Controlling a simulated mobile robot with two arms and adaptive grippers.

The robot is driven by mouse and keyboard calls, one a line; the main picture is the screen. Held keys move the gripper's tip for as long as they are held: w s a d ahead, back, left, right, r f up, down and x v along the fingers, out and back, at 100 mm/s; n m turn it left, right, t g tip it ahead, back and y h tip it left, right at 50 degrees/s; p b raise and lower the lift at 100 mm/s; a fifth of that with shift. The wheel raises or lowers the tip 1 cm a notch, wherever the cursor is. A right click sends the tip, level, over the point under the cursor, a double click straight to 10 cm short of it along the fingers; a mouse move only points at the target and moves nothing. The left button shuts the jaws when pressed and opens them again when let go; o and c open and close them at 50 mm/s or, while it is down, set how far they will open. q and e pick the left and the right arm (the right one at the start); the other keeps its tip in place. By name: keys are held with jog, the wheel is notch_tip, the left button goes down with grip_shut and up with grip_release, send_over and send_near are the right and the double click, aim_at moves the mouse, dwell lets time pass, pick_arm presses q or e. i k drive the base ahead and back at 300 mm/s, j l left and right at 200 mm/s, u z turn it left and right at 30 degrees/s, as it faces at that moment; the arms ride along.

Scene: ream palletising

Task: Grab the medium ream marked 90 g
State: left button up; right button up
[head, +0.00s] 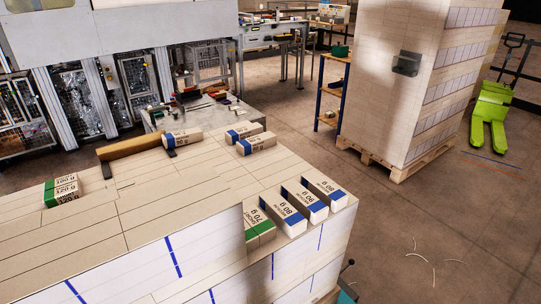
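The ream marked 90 g (308,199) is white with a blue band. It lies on top of the near paper stack (140,210), at its right side. It is the middle one of three blue-banded reams in a row. A blue-banded ream that seems to read 80 g (283,212) lies on its left, and another (324,190) lies on its right. The small word on its label is hard to read. Neither of my grippers shows in the head view.
A green-banded 70 g ream (259,230) lies at the row's left end. More blue-banded reams (256,143) lie at the stack's back, beside a brown bar (130,147). Green-banded reams (62,190) lie at left. A tall stack (390,90) and green pallet truck (490,115) stand behind.

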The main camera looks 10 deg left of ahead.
aim_at(314, 211)
jog(key=l+z, duration=0.25)
jog(key=z, duration=0.25)
jog(key=l+z, duration=0.2)
jog(key=z, duration=0.3)
jog(key=i+l+z, duration=0.2)
jog(key=i+l, duration=0.5)
jog(key=i+l+z, duration=0.15)
jog(key=i+l, duration=0.5)
jog(key=i, duration=0.15)
jog(key=i+j+u, duration=0.1)
jog(key=i+u, duration=0.65)
jog(key=i+l+u, duration=0.15)
jog(key=i+u, duration=0.25)
jog(key=i+l+u, duration=0.2)
jog(key=u, duration=0.15)
jog(key=i+u, duration=0.25)
jog(key=u, duration=0.2)
jog(key=i+u, duration=0.3)
jog(key=u, duration=0.2)
jog(key=i+u, duration=0.25)
jog(key=u, duration=0.2)
jog(key=i+l+u, duration=0.2)
jog(key=u, duration=0.3)
jog(key=i+l+u, duration=0.15)
jog(key=l+u, duration=0.3)
jog(key=j, duration=0.1)
